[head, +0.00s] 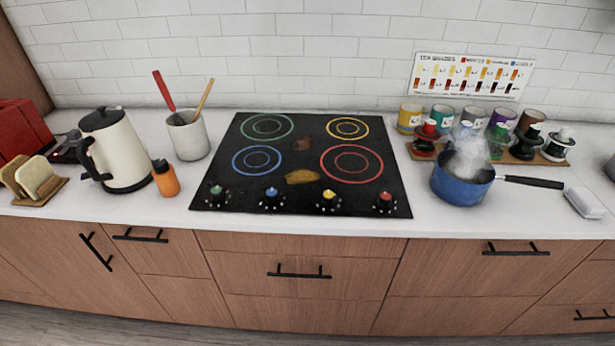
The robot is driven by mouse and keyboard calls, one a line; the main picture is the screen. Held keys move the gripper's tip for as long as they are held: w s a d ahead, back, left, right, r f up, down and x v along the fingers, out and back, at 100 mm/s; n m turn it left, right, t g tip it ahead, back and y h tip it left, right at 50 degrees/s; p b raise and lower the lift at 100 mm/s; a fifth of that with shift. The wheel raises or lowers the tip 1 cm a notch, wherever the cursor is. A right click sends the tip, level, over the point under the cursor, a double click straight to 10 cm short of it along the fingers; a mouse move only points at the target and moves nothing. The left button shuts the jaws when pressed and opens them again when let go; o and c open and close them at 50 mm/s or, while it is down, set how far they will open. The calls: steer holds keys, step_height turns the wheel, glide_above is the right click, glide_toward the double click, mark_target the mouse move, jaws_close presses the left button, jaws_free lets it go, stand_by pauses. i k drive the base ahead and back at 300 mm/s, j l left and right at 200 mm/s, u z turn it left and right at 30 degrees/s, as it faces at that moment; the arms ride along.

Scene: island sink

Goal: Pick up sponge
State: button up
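I cannot pick out a sponge with certainty in the head view. A pale, rounded block (583,202) lies on the counter at the far right, beside the blue pot's handle; I cannot tell what it is. A flat yellow-orange patch (303,176) lies on the black cooktop (225,180) near its front middle; I cannot tell whether it is a stain or an object. My gripper is not in view.
A steaming blue pot (460,188) stands right of the cooktop, handle pointing right. Behind it are several jars on a wooden tray (420,154). At left are a kettle (120,155), an orange bottle (165,179), a utensil crock (187,138) and bread slices (38,177).

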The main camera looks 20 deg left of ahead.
mark_target(586, 202)
steer(key=i+l+z, duration=0.25)
steer(key=i+l, duration=0.3)
steer(key=i+l+z, duration=0.25)
steer(key=i+l, duration=0.3)
steer(key=l, duration=0.15)
